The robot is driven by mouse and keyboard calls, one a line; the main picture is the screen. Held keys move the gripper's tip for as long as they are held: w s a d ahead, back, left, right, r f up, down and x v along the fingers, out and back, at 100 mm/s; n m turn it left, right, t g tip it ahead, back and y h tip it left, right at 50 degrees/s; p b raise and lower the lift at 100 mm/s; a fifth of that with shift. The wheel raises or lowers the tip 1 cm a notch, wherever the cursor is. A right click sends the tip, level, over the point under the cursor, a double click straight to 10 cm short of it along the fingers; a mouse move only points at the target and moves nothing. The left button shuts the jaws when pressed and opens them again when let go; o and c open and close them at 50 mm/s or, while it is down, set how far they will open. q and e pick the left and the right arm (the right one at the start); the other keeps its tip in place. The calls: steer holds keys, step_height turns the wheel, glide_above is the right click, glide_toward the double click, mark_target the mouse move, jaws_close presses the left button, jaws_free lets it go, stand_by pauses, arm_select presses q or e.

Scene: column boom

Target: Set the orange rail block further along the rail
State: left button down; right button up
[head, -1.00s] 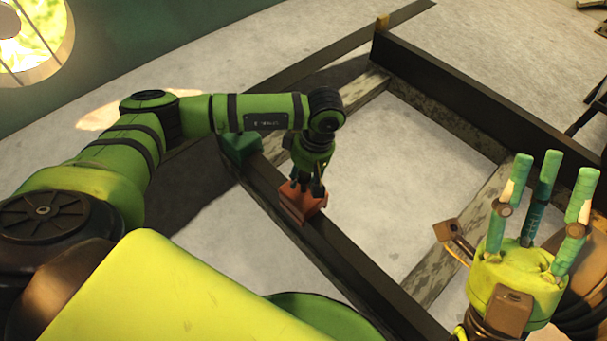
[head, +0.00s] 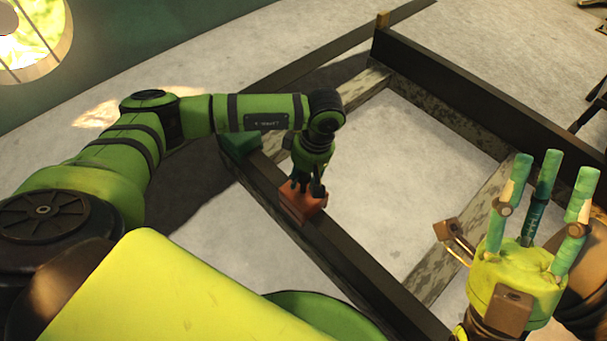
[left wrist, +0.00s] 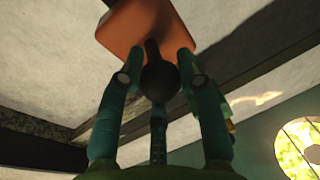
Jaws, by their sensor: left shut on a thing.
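The orange rail block (head: 302,205) sits at the dark near rail (head: 345,255) in the head view. The fingers hide part of the block. My right gripper (head: 540,190) is at the right of the head view, fingers pointing up, spread apart and empty.
A green block (head: 241,143) is at the rail's far left end. Pale cross beams (head: 470,220) join the near rail to a dark far beam (head: 460,95). A small brown peg (head: 382,19) stands at the far corner. Pale floor lies inside the frame.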

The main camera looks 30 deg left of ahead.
arm_select(q)
steer(key=shift+w, duration=0.1)
stand_by(0.3)
steer(key=c, duration=0.8)
jaws_free()
steer(key=shift+o, duration=0.2)
steer(key=shift+f, duration=0.1)
step_height(320, 180, up, 12)
steer(key=d, duration=0.2)
steer(key=shift+w, duration=0.4)
